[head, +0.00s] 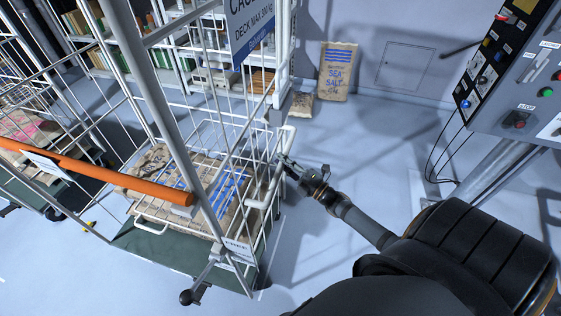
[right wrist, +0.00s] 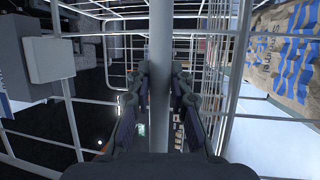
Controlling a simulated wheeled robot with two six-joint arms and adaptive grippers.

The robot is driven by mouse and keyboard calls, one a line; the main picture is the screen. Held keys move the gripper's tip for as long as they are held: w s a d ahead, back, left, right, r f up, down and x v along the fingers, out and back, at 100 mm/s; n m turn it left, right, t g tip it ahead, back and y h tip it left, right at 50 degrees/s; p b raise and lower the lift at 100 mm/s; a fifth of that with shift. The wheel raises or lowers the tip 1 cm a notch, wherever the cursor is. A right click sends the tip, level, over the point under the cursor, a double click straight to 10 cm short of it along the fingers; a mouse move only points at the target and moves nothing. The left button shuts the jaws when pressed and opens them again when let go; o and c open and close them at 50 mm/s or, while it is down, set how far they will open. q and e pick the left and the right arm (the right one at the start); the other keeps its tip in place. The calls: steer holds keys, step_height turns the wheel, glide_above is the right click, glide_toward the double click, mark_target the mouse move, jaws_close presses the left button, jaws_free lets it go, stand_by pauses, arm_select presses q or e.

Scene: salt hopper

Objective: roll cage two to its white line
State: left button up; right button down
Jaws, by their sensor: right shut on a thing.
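A white wire roll cage (head: 200,232) with a dark green deck stands left of centre in the head view. Its blue-and-white sign (head: 250,25) reads "DECK MAX" but the cage number is cut off. Printed sacks (head: 165,172) lie inside it. My right gripper (head: 284,162) is at the cage's right side. In the right wrist view its fingers (right wrist: 160,103) close on both sides of an upright white tube (right wrist: 161,45) of the cage. My left gripper is not in view.
A second cage with sacks stands at the far left, near an orange bar (head: 110,178). A sea salt sack (head: 337,72) leans on the back wall by shelves. A control panel (head: 515,85) stands at right. Floor right of the cage is clear.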

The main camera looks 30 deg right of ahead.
steer(key=shift+s+d, duration=0.25)
steer(key=c, duration=1.5)
jaws_free()
steer(key=shift+o, duration=1.4)
steer(key=shift+w, duration=0.1)
steer(key=shift+w+a+f, duration=0.1)
steer(key=shift+w+a, duration=0.05)
steer(key=v, duration=1.2)
steer(key=shift+a, duration=0.15)
